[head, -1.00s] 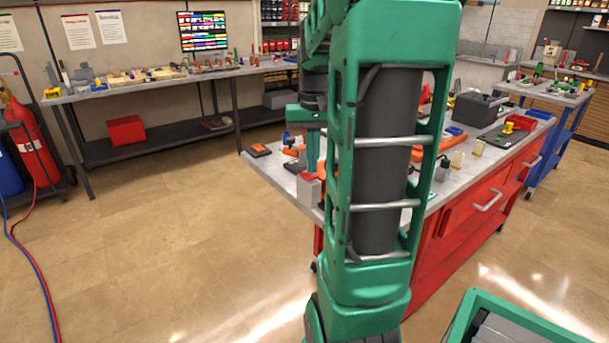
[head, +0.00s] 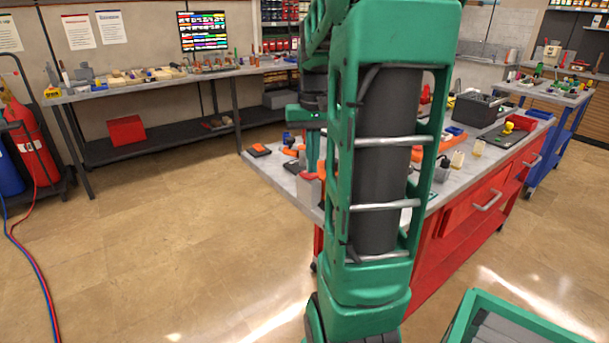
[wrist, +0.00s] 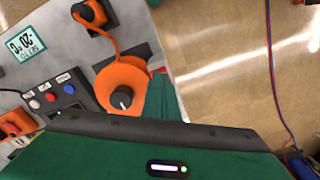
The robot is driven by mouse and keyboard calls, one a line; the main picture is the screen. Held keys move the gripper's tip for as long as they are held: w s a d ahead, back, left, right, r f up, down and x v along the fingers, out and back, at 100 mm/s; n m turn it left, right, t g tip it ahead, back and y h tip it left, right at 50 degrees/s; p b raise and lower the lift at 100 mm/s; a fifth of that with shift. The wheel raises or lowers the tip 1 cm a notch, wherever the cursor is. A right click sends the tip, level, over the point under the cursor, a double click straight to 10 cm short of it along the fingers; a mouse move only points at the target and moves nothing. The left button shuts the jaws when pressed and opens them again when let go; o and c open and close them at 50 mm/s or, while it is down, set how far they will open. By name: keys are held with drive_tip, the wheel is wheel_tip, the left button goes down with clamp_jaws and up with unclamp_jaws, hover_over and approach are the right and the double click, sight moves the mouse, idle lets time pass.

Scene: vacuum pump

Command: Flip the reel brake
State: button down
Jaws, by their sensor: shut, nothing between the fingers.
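In the wrist view an orange reel (wrist: 118,72) sits on the grey bench top near its edge, with a black knob (wrist: 121,98) with a white mark on it. An orange cord runs from the reel to a black and orange connector (wrist: 94,14). I cannot tell which part is the reel brake. My gripper (wrist: 163,98) shows as green fingers beside the reel's right side, shut and empty. Whether it touches the reel is unclear. In the head view my gripper (head: 312,150) points down over the bench's near left corner, and my arm hides much of the bench there.
A dark panel with coloured buttons (wrist: 50,97) and a white label card (wrist: 27,44) lie left of the reel. The red-fronted workbench (head: 440,225) holds several tools and a black toolbox (head: 478,108). The floor (head: 170,220) left of the bench is clear.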

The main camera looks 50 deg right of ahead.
sight(312, 176)
drive_tip(key=shift+f, duration=0.7)
idle(0.6)
wheel_tip(312, 176, up, 7)
idle(1.0)
drive_tip(key=shift+a, duration=0.1)
idle(0.4)
